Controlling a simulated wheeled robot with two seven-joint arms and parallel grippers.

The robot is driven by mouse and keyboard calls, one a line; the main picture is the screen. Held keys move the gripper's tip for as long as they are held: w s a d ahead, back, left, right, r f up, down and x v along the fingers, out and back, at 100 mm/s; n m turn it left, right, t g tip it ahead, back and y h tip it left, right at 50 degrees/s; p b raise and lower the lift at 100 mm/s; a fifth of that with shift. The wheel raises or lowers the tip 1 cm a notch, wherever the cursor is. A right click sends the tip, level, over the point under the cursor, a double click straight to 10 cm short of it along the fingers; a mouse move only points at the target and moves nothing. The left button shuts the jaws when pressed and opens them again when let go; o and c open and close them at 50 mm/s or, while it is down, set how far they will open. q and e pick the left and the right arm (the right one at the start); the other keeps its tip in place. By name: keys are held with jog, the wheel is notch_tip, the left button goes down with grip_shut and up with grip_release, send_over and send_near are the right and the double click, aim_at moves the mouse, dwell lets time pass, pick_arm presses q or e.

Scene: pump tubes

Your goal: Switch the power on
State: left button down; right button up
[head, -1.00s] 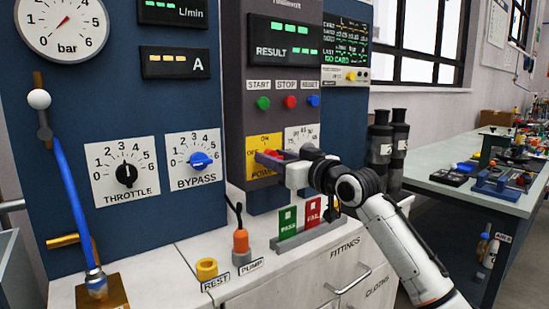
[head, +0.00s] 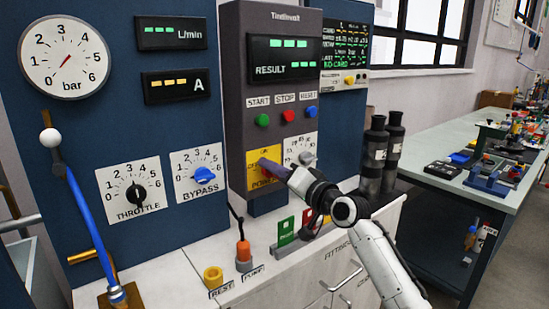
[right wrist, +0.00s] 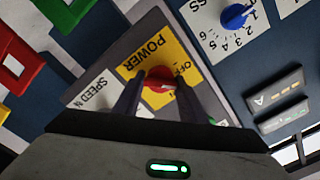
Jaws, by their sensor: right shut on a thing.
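The power switch is a red rotary knob (right wrist: 158,80) on a yellow plate marked POWER (head: 252,177). The plate sits low on the dark grey panel. In the right wrist view, the yellow plate (right wrist: 150,50) shows upside down with the knob between my two fingers. My right gripper (head: 274,168) reaches in from the right and is shut on the knob. The gripper covers most of the knob in the head view, and I cannot tell which mark the knob points to. My left gripper is not in view.
Green, red and blue buttons (head: 288,115) sit above the switch, and a speed dial (head: 301,150) is just right of it. Two black cylinders (head: 375,150) stand to the right. Displays show dashes.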

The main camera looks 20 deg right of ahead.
jog(key=m+p, duration=0.2)
jog(key=m, duration=0.1)
jog(key=shift+r, duration=0.1)
jog(key=m+p, duration=0.2)
jog(key=shift+m, duration=0.3)
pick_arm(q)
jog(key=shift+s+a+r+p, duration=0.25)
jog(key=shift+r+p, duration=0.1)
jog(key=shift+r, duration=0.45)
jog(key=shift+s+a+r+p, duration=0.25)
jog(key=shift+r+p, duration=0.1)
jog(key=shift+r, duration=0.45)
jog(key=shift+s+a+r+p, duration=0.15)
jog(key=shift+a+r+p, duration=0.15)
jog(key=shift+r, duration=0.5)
pick_arm(e)
jog(key=shift+f+m, duration=0.25)
jog(key=shift+m, duration=1.35)
jog(key=o, duration=1.1)
jog(key=shift+c, duration=0.2)
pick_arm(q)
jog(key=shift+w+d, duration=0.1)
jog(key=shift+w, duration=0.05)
